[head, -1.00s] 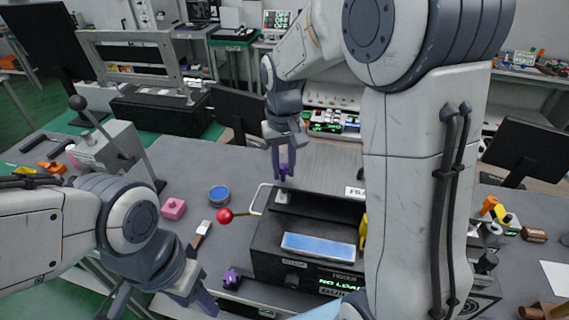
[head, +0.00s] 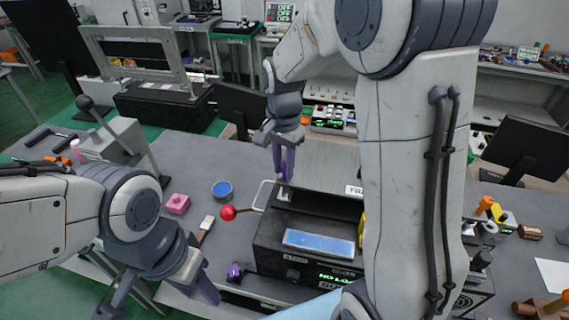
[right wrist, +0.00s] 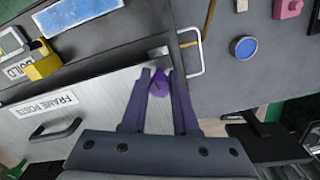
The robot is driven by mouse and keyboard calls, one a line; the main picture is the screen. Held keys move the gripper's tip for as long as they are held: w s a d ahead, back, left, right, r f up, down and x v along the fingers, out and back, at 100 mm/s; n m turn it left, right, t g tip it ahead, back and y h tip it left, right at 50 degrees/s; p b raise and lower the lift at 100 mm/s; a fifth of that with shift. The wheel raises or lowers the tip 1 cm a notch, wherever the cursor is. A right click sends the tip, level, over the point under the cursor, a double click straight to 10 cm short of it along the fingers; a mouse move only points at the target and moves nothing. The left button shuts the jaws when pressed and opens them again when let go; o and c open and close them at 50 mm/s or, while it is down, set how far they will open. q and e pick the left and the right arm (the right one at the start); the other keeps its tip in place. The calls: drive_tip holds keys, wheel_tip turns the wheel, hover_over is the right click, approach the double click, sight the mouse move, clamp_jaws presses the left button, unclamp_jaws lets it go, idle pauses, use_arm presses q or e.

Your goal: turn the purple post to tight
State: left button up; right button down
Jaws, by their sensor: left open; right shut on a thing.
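The purple post (right wrist: 159,84) shows in the right wrist view between my right gripper's fingers (right wrist: 159,74), on the pale panel labelled "FRAME POSTS" (right wrist: 100,107). My right gripper is shut on it. In the head view my right gripper (head: 285,174) points down at the panel's left end (head: 325,160), and its fingers mostly hide the post. My left gripper (head: 157,296) is open and empty, low at the left near the table's front edge. I cannot read how far the post is turned.
A dark machine (head: 290,255) with a wire handle and a red-ball lever (head: 228,213) stands close by. A small purple part (head: 234,271) is at its front left. A pink block (head: 177,204) and a blue-topped round tin (head: 222,190) lie on the table to the left.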

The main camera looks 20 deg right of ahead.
drive_tip(key=shift+w+r+m, duration=0.1)
drive_tip(key=shift+m, duration=0.6)
drive_tip(key=c, duration=0.7)
unclamp_jaws()
wheel_tip(320, 180, up, 10)
drive_tip(key=shift+r+b, duration=0.25)
drive_tip(key=shift+b, duration=0.4)
drive_tip(key=shift+f, duration=0.1)
drive_tip(key=s+a+f+n, duration=0.3)
drive_tip(key=s+a+n, duration=0.1)
drive_tip(key=s+n, duration=0.2)
drive_tip(key=s+a+f+n+b, duration=0.1)
drive_tip(key=s+a+f+n, duration=0.3)
drive_tip(key=s+n, duration=0.3)
drive_tip(key=s+a+f+n+y, duration=0.1)
drive_tip(key=s+a+f+n, duration=0.3)
drive_tip(key=s+n, duration=0.3)
drive_tip(key=shift+s+a, duration=0.2)
drive_tip(key=shift+s, duration=0.6)
drive_tip(key=shift+s+a, duration=0.15)
drive_tip(key=shift+s, duration=0.65)
